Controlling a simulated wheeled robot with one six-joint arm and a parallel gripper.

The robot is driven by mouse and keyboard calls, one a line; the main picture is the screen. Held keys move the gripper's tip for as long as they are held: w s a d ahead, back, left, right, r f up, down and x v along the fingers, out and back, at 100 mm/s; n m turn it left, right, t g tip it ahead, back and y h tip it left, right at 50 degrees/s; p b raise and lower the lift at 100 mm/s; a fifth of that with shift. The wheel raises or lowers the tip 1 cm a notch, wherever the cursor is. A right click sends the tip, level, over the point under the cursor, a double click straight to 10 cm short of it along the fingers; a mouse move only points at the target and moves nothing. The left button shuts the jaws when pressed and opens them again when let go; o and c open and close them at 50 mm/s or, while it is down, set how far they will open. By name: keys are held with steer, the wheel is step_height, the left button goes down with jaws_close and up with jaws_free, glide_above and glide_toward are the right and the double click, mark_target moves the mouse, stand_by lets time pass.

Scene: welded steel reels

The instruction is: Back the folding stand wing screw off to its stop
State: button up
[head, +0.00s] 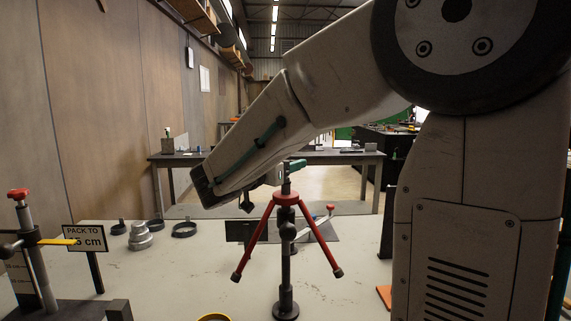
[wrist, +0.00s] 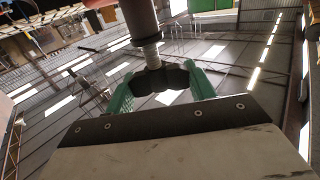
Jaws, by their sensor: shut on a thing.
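The folding stand (head: 285,198) has a red hub and spread red legs on a dark upright post with a round foot, standing on the pale table. In the wrist view its grey post (wrist: 138,18) leads to a bright threaded shank. The dark wing screw (wrist: 160,77) sits at the end of that shank. My gripper (wrist: 163,84) has its green fingers on either side of the wing screw and is shut on it. In the head view a green finger of my gripper (head: 296,164) shows just above the stand's top; the wing screw cannot be made out there.
A sign (head: 85,238) and a red-topped post fixture (head: 18,194) stand farther left. A dark plate and a red-knobbed lever (head: 330,209) are behind the stand. My arm hides much of the right.

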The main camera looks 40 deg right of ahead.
steer(key=shift+n+t+y, duration=0.6)
steer(key=shift+n+t, duration=0.6)
steer(key=shift+t, duration=0.9)
steer(key=o, duration=1)
steer(key=shift+w, duration=0.1)
steer(key=shift+a, duration=0.1)
steer(key=v, duration=0.7)
steer(key=shift+a+r, duration=0.1)
steer(key=shift+a, duration=0.2)
